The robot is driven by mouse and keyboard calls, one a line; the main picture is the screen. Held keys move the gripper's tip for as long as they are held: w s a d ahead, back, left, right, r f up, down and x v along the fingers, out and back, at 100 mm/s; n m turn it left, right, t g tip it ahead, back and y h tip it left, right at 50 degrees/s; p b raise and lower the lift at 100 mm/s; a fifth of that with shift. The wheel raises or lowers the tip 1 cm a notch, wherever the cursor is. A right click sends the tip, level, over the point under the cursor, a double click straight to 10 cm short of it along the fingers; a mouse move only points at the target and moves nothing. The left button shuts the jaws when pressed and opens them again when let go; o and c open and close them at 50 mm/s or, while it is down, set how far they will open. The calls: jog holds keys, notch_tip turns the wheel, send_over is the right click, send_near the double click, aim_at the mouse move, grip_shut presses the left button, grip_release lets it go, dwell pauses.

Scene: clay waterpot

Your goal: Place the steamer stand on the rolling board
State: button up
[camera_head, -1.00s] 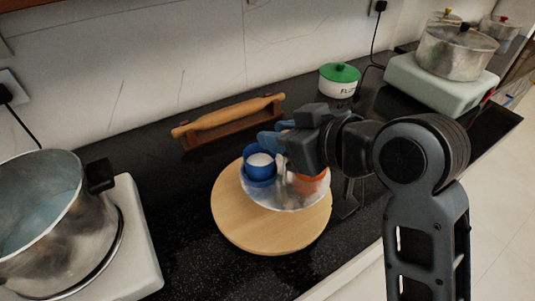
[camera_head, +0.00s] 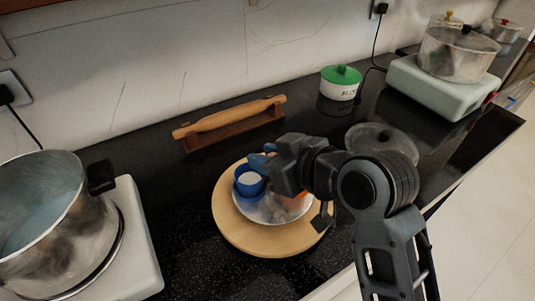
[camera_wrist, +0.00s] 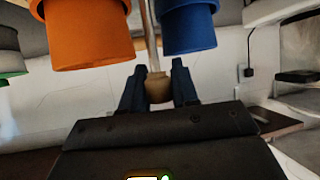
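The steamer stand (camera_head: 262,212) is a shiny metal plate with blue and orange cups around a central rod. In the wrist view, the rod's tan knob (camera_wrist: 158,90) is between my gripper's fingers (camera_wrist: 157,82), with an orange cup (camera_wrist: 88,35) and a blue cup (camera_wrist: 188,28) above. My gripper (camera_head: 284,168) is shut on the stand's knob. The round wooden rolling board (camera_head: 232,238) lies under the stand, which overlaps its middle and right part in the head view. I cannot tell whether the plate touches the board. My arm hides part of the stand's right side.
A rolling pin (camera_head: 228,115) rests on a holder behind the board. A large pot (camera_head: 45,220) stands on a white stove at left. A lid (camera_head: 382,138), a green-lidded flour jar (camera_head: 340,82) and another stove (camera_head: 440,87) are to the right.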

jog(key=o, duration=0.4)
jog(key=shift+o, duration=0.2)
jog(key=shift+r, duration=0.1)
jog(key=v, duration=1.2)
jog(key=shift+s, duration=0.1)
jog(key=s+d+f+m+t+h, duration=0.45)
jog(key=s+d+f+m, duration=0.35)
jog(key=s+d+f, duration=0.3)
jog(key=s+d+r+t+h, duration=0.1)
jog(key=s+d+h, duration=0.1)
jog(key=s, duration=0.7)
jog(key=s+d+m+t+h, duration=0.1)
jog(key=s+d+h, duration=0.1)
jog(key=s, duration=0.8)
jog(key=shift+d+r, duration=0.4)
jog(key=shift+d, duration=0.15)
